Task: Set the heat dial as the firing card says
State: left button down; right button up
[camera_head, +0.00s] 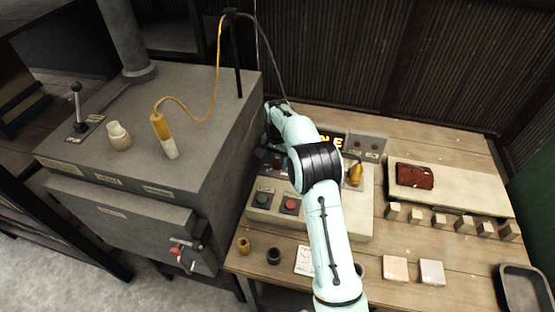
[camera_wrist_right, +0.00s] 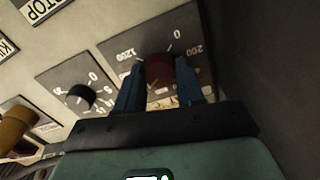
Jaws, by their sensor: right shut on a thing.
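My right gripper (camera_wrist_right: 160,78) is shut on this knob, one blue finger on each side. The knob's pointer mark cannot be made out. In the head view my right arm covers much of the control box (camera_head: 345,222), and the dial is hidden there. A white paper card (camera_head: 303,261) lies on the table before the box, its writing too small to read. My left gripper is not in view.
A smaller black dial (camera_wrist_right: 80,97) sits beside the heat dial. Green (camera_head: 263,198) and red (camera_head: 290,205) buttons are on the box front. The grey kiln (camera_head: 190,140) stands left. A pale slab (camera_head: 455,190), several small blocks, two tiles and a tray (camera_head: 525,290) are right.

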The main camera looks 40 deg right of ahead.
aim_at(277, 162)
jog(key=m, duration=0.6)
jog(key=shift+w+r, duration=0.1)
jog(key=m, duration=0.5)
jog(key=shift+m, duration=0.5)
jog(key=o, duration=1)
jog(key=shift+o, duration=0.2)
notch_tip(277, 162, up, 13)
jog(key=shift+r, duration=0.15)
